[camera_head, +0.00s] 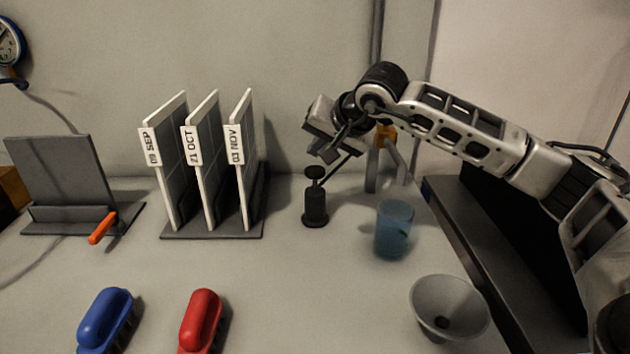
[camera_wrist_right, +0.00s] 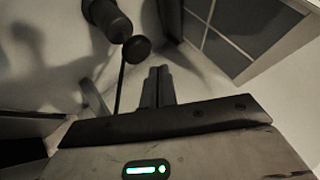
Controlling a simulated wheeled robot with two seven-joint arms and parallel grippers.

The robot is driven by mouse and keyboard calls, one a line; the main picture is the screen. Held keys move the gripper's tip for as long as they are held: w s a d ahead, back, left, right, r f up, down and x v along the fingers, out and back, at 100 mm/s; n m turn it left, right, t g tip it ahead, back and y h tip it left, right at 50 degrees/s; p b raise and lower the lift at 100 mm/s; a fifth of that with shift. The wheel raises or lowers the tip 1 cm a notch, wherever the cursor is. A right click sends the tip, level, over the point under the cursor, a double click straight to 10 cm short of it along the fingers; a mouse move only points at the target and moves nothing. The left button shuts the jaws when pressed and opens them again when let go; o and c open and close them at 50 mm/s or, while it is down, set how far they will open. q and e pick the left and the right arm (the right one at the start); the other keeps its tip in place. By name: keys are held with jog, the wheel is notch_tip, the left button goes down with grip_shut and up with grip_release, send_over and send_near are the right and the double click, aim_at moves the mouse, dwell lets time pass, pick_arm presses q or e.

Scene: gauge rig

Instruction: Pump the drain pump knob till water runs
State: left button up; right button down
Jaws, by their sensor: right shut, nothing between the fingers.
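The drain pump (camera_head: 315,208) is a small dark cylinder standing upright on the table, with a round dark knob (camera_head: 315,173) on a short stem. My right gripper (camera_head: 325,179) reaches in from the upper right, its thin fingers slanting down to just beside the knob. In the right wrist view the fingers (camera_wrist_right: 157,75) are together and empty. The knob (camera_wrist_right: 137,48) shows just past the fingertips there, with the pump body (camera_wrist_right: 107,20) beyond it. I cannot tell whether the fingers touch the knob. My left gripper is not in view.
A rack of dated panels (camera_head: 212,236) stands left of the pump. A blue translucent cup (camera_head: 394,232) and a grey funnel-like bowl (camera_head: 449,300) are to the right. Red (camera_head: 201,318) and blue (camera_head: 106,318) handled objects lie in front. The table before the pump is clear.

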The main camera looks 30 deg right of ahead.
aim_at(316, 171)
jog(key=shift+f, duration=0.55)
dwell(0.9)
jog(key=shift+f+b, duration=0.15)
jog(key=shift+b, duration=0.15)
dwell(0.4)
jog(key=shift+f+b, duration=0.3)
jog(key=shift+f+b, duration=1.15)
jog(key=shift+f, duration=0.25)
dwell(1.1)
jog(key=shift+r, duration=0.1)
jog(key=shift+r+p, duration=1.3)
jog(key=shift+r, duration=0.4)
jog(key=shift+r, duration=0.15)
